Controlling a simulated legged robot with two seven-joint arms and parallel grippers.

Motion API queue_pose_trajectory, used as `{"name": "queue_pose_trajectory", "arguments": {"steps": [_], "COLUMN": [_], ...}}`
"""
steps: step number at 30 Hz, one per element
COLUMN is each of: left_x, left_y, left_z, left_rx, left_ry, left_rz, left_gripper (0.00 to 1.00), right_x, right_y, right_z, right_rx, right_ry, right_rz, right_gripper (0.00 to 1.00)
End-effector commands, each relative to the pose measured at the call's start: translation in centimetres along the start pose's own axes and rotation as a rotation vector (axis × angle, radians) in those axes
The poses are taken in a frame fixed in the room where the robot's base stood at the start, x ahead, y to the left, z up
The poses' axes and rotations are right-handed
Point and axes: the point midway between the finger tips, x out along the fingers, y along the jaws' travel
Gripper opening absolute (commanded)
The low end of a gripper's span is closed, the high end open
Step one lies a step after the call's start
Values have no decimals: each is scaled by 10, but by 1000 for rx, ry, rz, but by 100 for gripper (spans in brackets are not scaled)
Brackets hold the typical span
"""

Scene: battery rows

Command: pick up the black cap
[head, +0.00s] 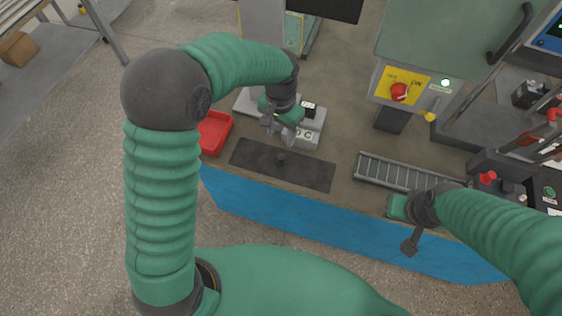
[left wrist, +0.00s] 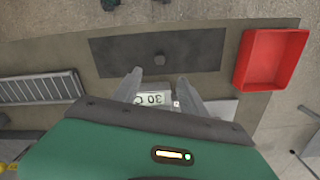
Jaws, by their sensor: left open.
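A small dark round piece, which looks like the black cap (head: 281,158), stands on a dark mat (head: 312,173) on the bench. It also shows in the left wrist view (left wrist: 160,60), beyond my fingertips. My left gripper (head: 279,132) is open and empty. It is behind the cap in the head view, over a grey device with a white "30 C" display (left wrist: 151,98), which shows between the fingers. My right gripper (head: 409,244) hangs by the bench's front edge, far to the right of the cap. I cannot make out its jaws.
A red tray (head: 216,132) lies left of the mat. A roller conveyor (head: 395,172) is to its right. A panel with a red knob (head: 399,92) stands at the back right. The mat around the cap is clear.

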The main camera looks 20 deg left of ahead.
Motion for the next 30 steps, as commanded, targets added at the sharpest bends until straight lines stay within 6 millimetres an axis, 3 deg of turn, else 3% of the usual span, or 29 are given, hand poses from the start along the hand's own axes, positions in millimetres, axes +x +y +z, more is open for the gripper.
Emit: {"name": "queue_pose_trajectory", "arguments": {"steps": [6,14,19,22,28,30], "left_x": [59,91,123,132,132,132], "left_y": [2,-2,-6,-5,-5,-5], "left_z": [-1,2,4,3,3,3], "left_rx": [2,0,-1,1,1,1], "left_ry": [-5,-2,-1,0,2,2], "left_rz": [0,0,2,1,0,0], "left_gripper": [50,50,50,50,50,42], "right_x": [6,8,11,11,11,11], "right_y": [0,0,0,0,0,0], "right_z": [2,2,3,3,3,3], "right_rx": [1,1,1,1,1,1], "right_ry": [0,-1,-1,-1,-1,-1], "right_rz": [0,0,0,0,0,0], "right_gripper": [0,0,0,0,0,0]}}
